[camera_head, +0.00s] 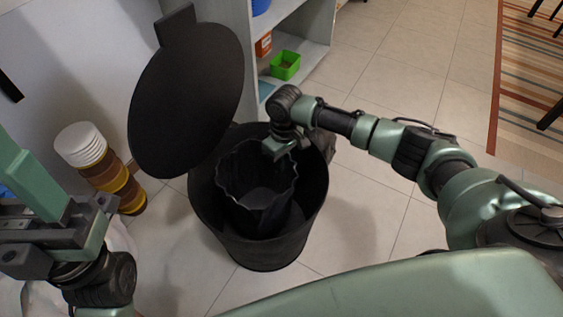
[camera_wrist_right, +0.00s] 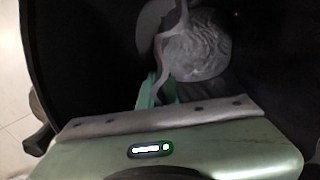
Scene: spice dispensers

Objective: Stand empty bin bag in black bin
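The black bin (camera_head: 258,254) stands on the tiled floor, its round black lid (camera_head: 190,100) raised at the left. The empty black bin bag (camera_head: 250,212) is upright inside the bin, wavy rim open at the top. My right gripper (camera_head: 287,148) reaches in from the right at the bag's far right rim. In the right wrist view its green fingers (camera_wrist_right: 158,92) are close together with the bag's thin edge (camera_wrist_right: 164,60) between them. My left gripper (camera_head: 50,225) is at the left edge, away from the bin; its fingertips do not show clearly.
A stack of brown and white round containers (camera_head: 105,172) stands left of the bin. A pale whitish thing (camera_head: 119,240) lies partly hidden behind my left arm. A grey shelf with a green box (camera_head: 285,66) is behind the bin. Floor to the right is clear up to a striped rug (camera_head: 530,85).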

